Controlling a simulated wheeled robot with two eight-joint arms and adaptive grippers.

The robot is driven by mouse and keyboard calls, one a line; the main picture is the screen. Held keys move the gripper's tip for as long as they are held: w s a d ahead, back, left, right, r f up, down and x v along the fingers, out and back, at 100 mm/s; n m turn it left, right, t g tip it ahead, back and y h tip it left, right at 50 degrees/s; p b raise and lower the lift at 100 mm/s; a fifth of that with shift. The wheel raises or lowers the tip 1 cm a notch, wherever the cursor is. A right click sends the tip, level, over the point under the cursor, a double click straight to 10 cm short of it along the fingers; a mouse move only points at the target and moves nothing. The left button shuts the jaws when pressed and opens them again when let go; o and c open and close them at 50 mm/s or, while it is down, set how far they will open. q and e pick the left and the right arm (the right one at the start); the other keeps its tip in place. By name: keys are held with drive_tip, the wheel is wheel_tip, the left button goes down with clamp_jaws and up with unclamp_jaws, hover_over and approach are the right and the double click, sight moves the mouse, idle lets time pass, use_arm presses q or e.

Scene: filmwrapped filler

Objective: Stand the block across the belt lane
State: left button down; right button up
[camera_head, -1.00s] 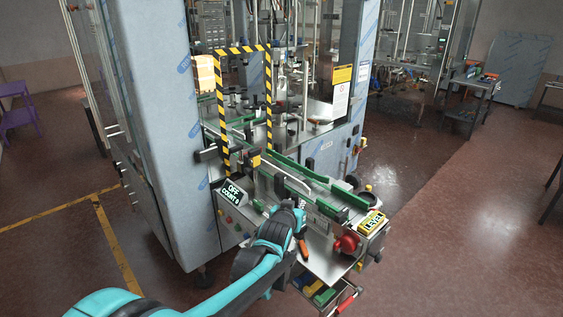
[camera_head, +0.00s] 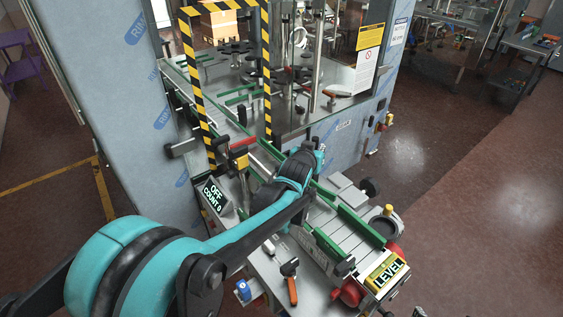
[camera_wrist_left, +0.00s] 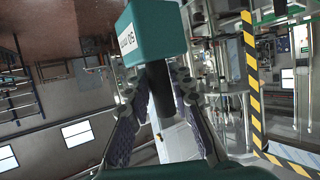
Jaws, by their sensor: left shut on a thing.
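A teal block (camera_wrist_left: 150,32) with a white label shows at the top of the left wrist view, with a dark round handle or stem (camera_wrist_left: 159,85) below it. My left gripper (camera_wrist_left: 160,78) is shut on that dark part, one finger on each side. In the head view my left wrist is over the near part of the belt lane (camera_head: 350,238), between its green guide rails. The gripper and the block are mostly hidden behind the wrist there; a small teal part (camera_head: 320,158) shows beyond it. My right gripper is not in view.
A black-and-yellow striped frame (camera_head: 267,75) stands over the lane behind the wrist. A display reading OFF, COUNT 0 (camera_head: 213,195) is at the left. A yellow LEVEL sign (camera_head: 386,272) and red knob (camera_head: 348,293) are at the near end. An orange-handled tool (camera_head: 291,287) lies on the lower shelf.

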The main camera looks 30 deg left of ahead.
use_arm(q)
drive_tip(key=shift+w+f+b, duration=0.1)
drive_tip(key=shift+f+b, duration=0.2)
drive_tip(key=shift+b, duration=0.1)
drive_tip(key=shift+y+b, duration=0.3)
drive_tip(key=shift+s+r, duration=0.15)
drive_tip(key=shift+s, duration=0.25)
drive_tip(key=a+f+b, duration=0.2)
drive_tip(key=a+f, duration=0.3)
drive_tip(key=a+f+b, duration=0.2)
drive_tip(key=a+f, duration=0.3)
drive_tip(key=a, duration=0.1)
drive_tip(key=shift+s+a+f+b, duration=0.1)
drive_tip(key=shift+a+f+b, duration=0.2)
drive_tip(key=shift+f, duration=0.05)
drive_tip(key=shift+r, duration=0.1)
